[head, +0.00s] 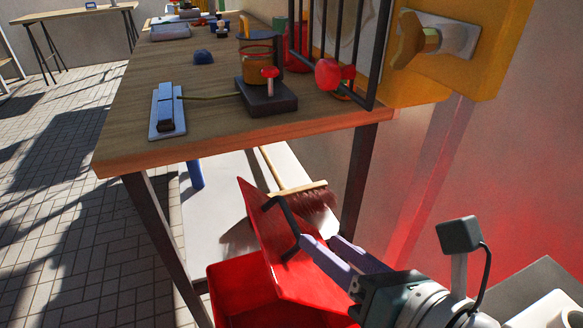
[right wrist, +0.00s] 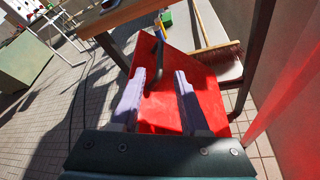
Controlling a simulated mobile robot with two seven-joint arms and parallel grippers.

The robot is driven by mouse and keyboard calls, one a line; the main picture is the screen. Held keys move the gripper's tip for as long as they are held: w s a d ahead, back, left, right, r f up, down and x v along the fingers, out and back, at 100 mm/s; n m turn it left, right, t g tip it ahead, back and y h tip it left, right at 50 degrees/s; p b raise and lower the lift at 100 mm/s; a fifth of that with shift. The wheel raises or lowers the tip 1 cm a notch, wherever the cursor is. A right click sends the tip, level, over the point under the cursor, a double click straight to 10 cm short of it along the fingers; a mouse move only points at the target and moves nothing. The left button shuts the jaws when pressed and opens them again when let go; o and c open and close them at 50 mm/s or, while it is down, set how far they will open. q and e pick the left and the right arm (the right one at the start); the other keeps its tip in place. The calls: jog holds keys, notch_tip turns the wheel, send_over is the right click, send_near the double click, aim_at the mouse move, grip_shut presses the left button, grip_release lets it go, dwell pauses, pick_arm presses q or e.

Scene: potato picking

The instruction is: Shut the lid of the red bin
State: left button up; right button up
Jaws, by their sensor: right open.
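The red bin (head: 236,279) stands at the bottom of the head view, below the front edge of the table. Its red lid (head: 256,226) is raised and tilted, with a dark curved handle (head: 286,222) on it. My right gripper (head: 316,242) is open, its purple fingers beside the lid near the lower end of the handle. In the right wrist view the lid (right wrist: 175,105) shows between and beyond the fingers, and the handle (right wrist: 158,55) runs near the left finger. I cannot tell whether a finger touches the lid. My left gripper is not in view.
A wooden table (head: 215,95) stands above and behind the bin, with a dark burner-like device (head: 265,95) and a blue switch strip (head: 166,110). A broom (head: 300,192) lies on a lower white shelf behind the lid. The wall is close on the right; tiled floor is open at left.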

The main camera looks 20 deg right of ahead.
jog(key=shift+v, duration=1.05)
jog(key=shift+c, duration=0.3)
